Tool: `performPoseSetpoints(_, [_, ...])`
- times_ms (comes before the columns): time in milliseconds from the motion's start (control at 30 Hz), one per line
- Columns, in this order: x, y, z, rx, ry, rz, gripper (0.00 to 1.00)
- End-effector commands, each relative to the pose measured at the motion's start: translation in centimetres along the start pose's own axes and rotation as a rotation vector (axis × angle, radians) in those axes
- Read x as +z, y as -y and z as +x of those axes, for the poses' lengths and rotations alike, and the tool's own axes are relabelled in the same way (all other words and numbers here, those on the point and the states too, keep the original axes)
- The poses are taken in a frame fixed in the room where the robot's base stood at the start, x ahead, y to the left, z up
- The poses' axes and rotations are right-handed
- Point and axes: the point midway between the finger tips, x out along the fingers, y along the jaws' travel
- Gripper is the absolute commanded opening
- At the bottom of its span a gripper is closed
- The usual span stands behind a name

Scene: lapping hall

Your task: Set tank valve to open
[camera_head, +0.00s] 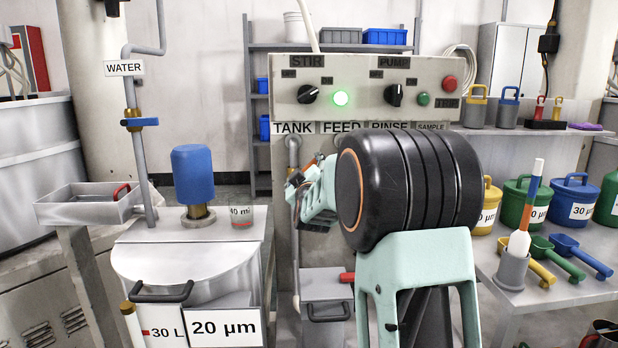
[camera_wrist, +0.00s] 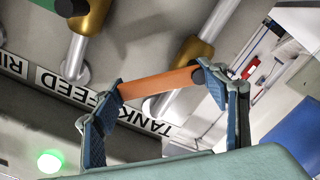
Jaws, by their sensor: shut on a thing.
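In the wrist view an orange valve handle (camera_wrist: 158,86) spans the space between the two fingertips of my gripper (camera_wrist: 162,77). My gripper is shut on it. The handle slants across the pipe with the brass fitting (camera_wrist: 208,22), beside the TANK label (camera_wrist: 152,118). In the head view my gripper (camera_head: 312,185) is in front of the panel, below the TANK label (camera_head: 293,128). It hides most of the tank valve there; only the upper pipe (camera_head: 293,148) shows clearly.
The panel (camera_head: 370,72) carries STIR and PUMP knobs and a lit green lamp (camera_head: 341,98). A neighbouring pipe with a brass valve (camera_wrist: 92,22) is close by, near the FEED label (camera_wrist: 85,95). A blue motor (camera_head: 193,172) stands on the tank at the left. Scoops and tubs crowd the right bench.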

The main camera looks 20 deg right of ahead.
Motion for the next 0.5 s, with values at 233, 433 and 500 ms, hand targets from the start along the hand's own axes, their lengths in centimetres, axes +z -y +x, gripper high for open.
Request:
performPoseSetpoints(233, [-1.4,0.1,0.0,0.001,-0.005,-0.236,0.23])
performPoseSetpoints(433, [-2.1,0.4,0.0,0.002,-0.004,-0.416,0.23])
performPoseSetpoints(500, [-2.3,0.5,0.0,0.002,-0.004,-0.473,0.23])
